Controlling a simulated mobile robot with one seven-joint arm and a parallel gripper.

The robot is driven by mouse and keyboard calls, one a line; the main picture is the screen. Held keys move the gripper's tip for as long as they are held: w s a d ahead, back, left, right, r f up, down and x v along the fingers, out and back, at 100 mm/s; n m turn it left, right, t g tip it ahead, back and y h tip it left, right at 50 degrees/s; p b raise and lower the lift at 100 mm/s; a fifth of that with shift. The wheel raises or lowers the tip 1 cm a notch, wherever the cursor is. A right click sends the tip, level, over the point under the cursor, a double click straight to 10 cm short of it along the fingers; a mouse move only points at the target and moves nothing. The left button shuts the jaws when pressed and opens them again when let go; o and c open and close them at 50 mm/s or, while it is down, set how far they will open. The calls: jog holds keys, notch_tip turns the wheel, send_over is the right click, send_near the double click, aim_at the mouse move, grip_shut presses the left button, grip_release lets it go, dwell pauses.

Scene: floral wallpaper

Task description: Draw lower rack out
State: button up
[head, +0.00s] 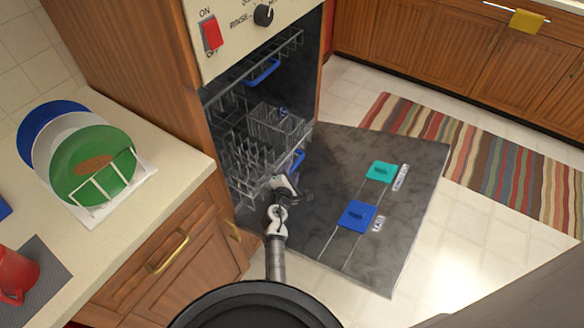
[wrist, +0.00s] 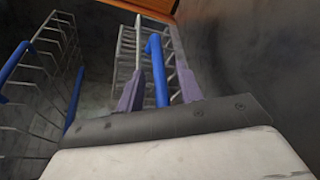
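The lower rack (head: 240,168) is a grey wire rack inside the open dishwasher, with a blue handle (head: 298,161) at its front. My gripper (head: 288,180) is low at the dishwasher opening, close to that handle and above the inner face of the door. In the wrist view, a blue handle bar (wrist: 156,72) lies between the two fingers of my gripper (wrist: 155,55), with wire rack (wrist: 125,50) behind. The fingers are apart, with gaps beside the bar, so they are around it and not closed on it. My wrist partly hides the rack's front corner in the head view.
The upper rack (head: 250,83) with its blue handle (head: 263,72) is above. The dishwasher door (head: 400,225) lies folded down, bearing a blue soap lid (head: 357,214) and a teal one (head: 381,171). A counter with plates (head: 92,165) is at left; a striped rug (head: 520,175) is at right.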

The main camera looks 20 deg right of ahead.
jog(key=shift+r, duration=0.1)
jog(key=shift+c, duration=0.2)
grip_shut()
